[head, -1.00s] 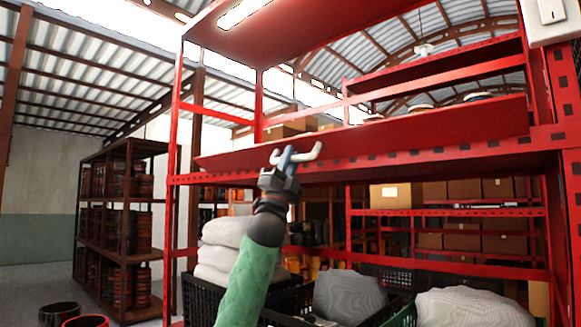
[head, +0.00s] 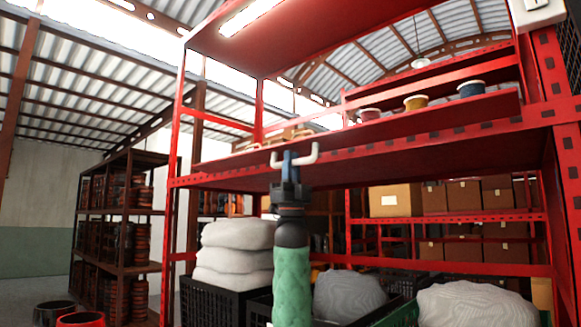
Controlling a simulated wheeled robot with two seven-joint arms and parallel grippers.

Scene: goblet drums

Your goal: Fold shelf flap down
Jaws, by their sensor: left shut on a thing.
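The shelf flap (head: 425,129) is a long red panel on the front of the red shelf, running above the perforated front beam (head: 400,152). It now lies low and near level, seen almost edge-on. A pale U-shaped handle (head: 311,157) shows at the flap, toward its left part. My left gripper (head: 289,160), dark with blue fingers on a green-sleeved arm, comes up from below and is shut on the handle. The fingers hide the handle's middle. My right gripper is not in view.
Several goblet drums (head: 415,102) and a pale stacked item (head: 285,136) stand on the shelf behind the flap. Below are white sacks (head: 235,252) and black crates (head: 208,300). Cardboard boxes (head: 395,199) sit farther back. A dark rack (head: 122,215) stands left.

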